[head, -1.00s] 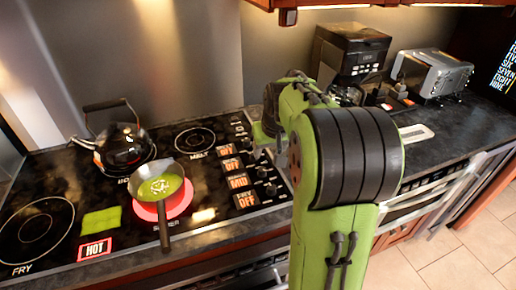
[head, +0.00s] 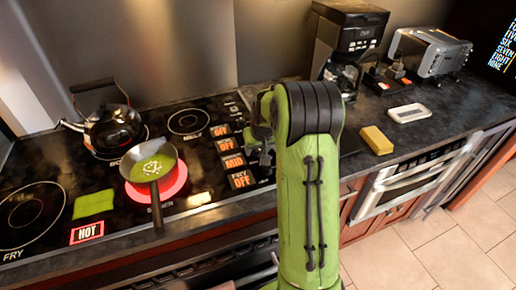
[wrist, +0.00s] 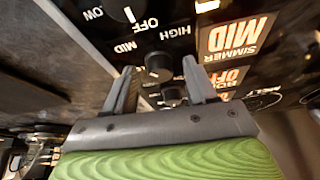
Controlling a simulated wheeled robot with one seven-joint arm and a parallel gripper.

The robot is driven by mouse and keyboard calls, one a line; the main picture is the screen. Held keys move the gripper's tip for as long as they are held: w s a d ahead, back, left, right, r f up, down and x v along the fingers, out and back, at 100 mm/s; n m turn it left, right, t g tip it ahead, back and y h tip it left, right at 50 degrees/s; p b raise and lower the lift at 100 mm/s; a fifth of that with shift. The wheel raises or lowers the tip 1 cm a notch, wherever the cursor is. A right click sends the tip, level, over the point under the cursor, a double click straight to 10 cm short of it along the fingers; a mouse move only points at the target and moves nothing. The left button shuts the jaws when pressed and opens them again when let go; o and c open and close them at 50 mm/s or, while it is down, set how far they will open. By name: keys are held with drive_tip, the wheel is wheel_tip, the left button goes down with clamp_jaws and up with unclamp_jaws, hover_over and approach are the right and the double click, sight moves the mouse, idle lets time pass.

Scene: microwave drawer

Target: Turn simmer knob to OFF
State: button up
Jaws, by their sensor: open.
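The simmer display (head: 234,162) reads MID on the stove panel in the head view. In the wrist view the SIMMER MID display (wrist: 236,38) appears upside down at upper right. A black knob (wrist: 158,66) shows between the fingers of my gripper (wrist: 160,78), left of that display; I cannot tell for certain that it is the simmer knob. The fingers are open, apart on either side of it, with no visible grip. A dial with OFF, HIGH, MID and LOW marks (wrist: 130,16) lies at the top. In the head view my arm hides most of the knobs.
A pan with green contents (head: 152,165) sits on the glowing red burner, its handle toward the front. A black kettle (head: 113,128) stands behind it. A yellow sponge (head: 377,140), white dish (head: 408,113), coffee maker (head: 352,42) and toaster (head: 428,53) are on the right counter.

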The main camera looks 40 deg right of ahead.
clamp_jaws()
idle(0.3)
